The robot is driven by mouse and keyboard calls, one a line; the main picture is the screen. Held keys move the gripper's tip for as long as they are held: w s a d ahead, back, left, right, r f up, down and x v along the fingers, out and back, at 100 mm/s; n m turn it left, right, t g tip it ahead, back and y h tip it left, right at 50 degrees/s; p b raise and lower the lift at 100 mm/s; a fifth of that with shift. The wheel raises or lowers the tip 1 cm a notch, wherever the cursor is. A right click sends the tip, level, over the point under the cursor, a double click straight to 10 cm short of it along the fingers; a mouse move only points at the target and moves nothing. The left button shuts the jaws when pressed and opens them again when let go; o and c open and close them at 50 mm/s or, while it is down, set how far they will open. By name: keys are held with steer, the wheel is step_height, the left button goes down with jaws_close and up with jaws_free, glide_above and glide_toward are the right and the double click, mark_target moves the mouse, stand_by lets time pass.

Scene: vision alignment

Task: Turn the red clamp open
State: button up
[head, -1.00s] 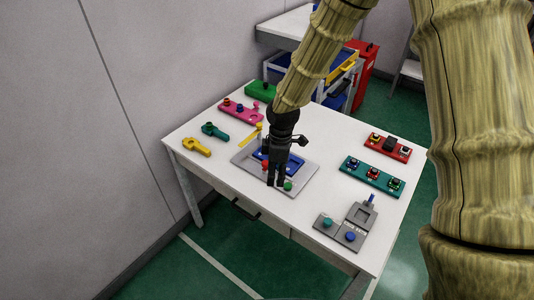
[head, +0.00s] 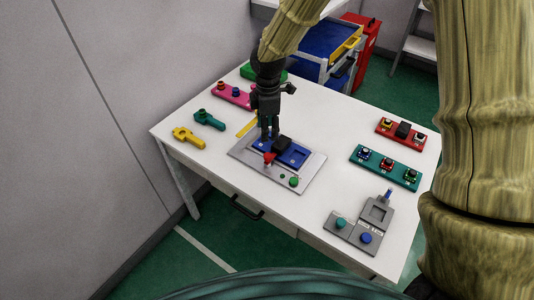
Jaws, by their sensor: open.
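The small red clamp (head: 269,158) stands at the front left side of a blue fixture (head: 296,156) on a grey plate (head: 313,170). A black block (head: 282,145) sits on the blue fixture. My gripper (head: 269,135) is open and points down, with its fingertips over the back left of the plate, behind the red clamp in the picture. No contact with the clamp shows, and the fingertips' exact height is hard to tell.
A yellow wrench-shaped piece (head: 188,137) and a teal one (head: 208,119) lie at left, a pink strip (head: 232,95) behind. Teal (head: 384,167) and red (head: 400,134) button strips and a grey box (head: 362,225) are at right. White table (head: 300,215) is bare in front.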

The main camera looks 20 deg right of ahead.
mark_target(268, 155)
steer(key=shift+w+d+f+p, duration=0.15)
steer(key=shift+f+p, duration=0.2)
steer(key=shift+f, duration=2.85)
steer(key=shift+w+f+p, duration=0.15)
steer(key=shift+f+p, duration=0.15)
steer(key=shift+f, duration=2.9)
steer(key=c, duration=1.1)
